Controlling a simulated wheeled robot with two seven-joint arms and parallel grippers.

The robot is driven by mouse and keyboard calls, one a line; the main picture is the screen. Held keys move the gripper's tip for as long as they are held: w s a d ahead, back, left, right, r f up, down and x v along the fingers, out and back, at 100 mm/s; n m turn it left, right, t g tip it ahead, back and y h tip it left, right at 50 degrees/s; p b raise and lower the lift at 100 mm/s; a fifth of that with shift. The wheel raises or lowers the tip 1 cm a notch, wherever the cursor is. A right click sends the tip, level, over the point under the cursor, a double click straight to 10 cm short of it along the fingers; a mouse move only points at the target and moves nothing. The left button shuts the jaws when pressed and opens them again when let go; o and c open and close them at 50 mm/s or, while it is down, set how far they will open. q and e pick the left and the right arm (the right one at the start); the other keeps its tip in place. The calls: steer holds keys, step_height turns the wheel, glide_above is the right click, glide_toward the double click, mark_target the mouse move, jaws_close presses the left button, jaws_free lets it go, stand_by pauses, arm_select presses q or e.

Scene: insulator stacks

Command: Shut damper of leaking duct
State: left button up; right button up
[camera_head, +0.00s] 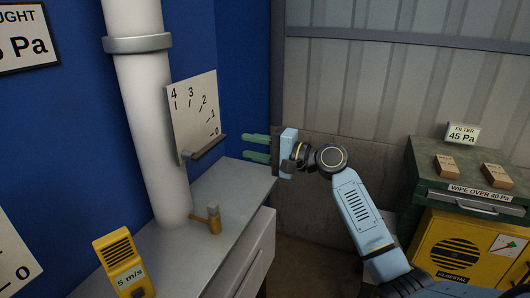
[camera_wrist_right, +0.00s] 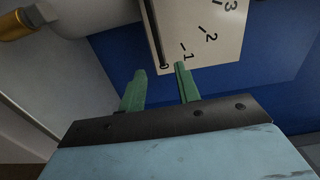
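A white vertical duct (camera_head: 150,130) stands on the grey bench, with a collar near the top. A pale scale plate (camera_head: 193,110) marked 0 to 4 is fixed on its right side. A dark grey damper lever (camera_head: 206,147) lies along the plate's lower edge, its end near the 0 mark. The lever (camera_wrist_right: 154,35) also shows in the right wrist view, beside the plate (camera_wrist_right: 205,35). My right gripper (camera_head: 254,147) is open and empty, its green fingers apart, to the right of the lever and not touching it. The fingers (camera_wrist_right: 160,80) also show in the wrist view. My left gripper is not in view.
A brass fitting (camera_head: 212,219) is at the duct's foot. A yellow meter (camera_head: 122,264) reading 5 m/s is at the front left. Part of another plate (camera_head: 15,250) shows at the left edge. A green cabinet (camera_head: 425,165) with small boxes stands at the right.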

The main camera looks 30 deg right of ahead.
steer(key=shift+v, duration=1.7)
step_height(320, 180, down, 27)
steer(key=d+m+g+h+b, duration=0.1)
steer(key=d+g+h+b, duration=0.1)
steer(key=h, duration=0.4)
steer(key=s+f+n+g+h, duration=0.1)
steer(key=s+f+g, duration=0.1)
steer(key=s+f, duration=0.65)
steer(key=s+f+n+g+h, duration=0.1)
steer(key=s+f+g+h, duration=0.15)
steer(key=f, duration=1.05)
steer(key=s+a+f+n+g+b, duration=0.1)
steer(key=s+f+n, duration=0.3)
steer(key=s+f, duration=0.4)
steer(key=s+a+f+n+g+h+b, duration=0.1)
steer(key=s+a+f+n+g, duration=0.2)
steer(key=s+f, duration=0.5)
steer(key=s+a+f+n+g+b, duration=0.1)
steer(key=s+a+f+n, duration=0.3)
steer(key=s, duration=2.2)
step_height(320, 180, down, 4)
steer(key=shift+r+n+g, duration=0.1)
steer(key=shift+n+g, duration=0.2)
steer(key=shift+g, duration=0.55)
steer(key=shift+a+h, duration=0.1)
steer(key=shift+h, duration=0.15)
